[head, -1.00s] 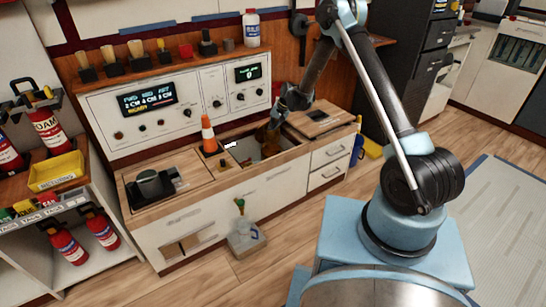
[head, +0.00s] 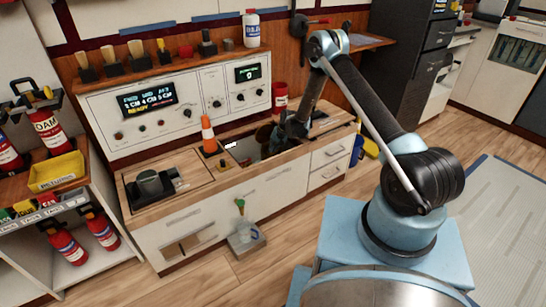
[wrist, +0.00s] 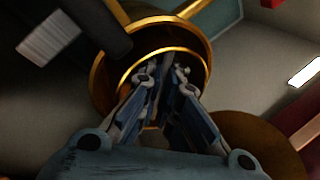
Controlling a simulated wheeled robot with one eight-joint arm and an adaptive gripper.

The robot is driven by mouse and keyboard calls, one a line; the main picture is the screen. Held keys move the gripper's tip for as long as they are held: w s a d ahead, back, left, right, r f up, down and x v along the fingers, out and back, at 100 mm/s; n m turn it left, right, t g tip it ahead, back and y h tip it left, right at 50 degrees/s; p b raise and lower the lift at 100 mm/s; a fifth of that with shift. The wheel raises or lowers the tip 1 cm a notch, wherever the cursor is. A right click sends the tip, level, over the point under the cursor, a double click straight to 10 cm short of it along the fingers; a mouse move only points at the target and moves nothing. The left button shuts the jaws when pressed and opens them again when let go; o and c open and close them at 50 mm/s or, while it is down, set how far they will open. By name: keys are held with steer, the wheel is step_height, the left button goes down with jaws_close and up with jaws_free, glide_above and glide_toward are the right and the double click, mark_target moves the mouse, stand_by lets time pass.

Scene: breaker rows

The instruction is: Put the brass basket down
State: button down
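The brass basket (wrist: 112,85) fills the upper middle of the wrist view as a round, gold-rimmed vessel, tilted so that I look into its mouth. My gripper (wrist: 167,72) reaches into that mouth. Its two fingers are close together and appear shut on a part of the basket, but the contact is dark and partly hidden. In the head view my gripper (head: 278,133) is low over the dark opening in the wooden counter. The basket (head: 263,134) is a small dark brown shape beside the fingertips there. I cannot tell whether it touches the counter.
A control panel (head: 180,103) rises behind the counter (head: 180,200). A red canister (head: 280,98) stands behind my gripper.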

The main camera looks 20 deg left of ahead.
steer(key=shift+f, duration=1.25)
steer(key=c, duration=1.8)
jaws_free()
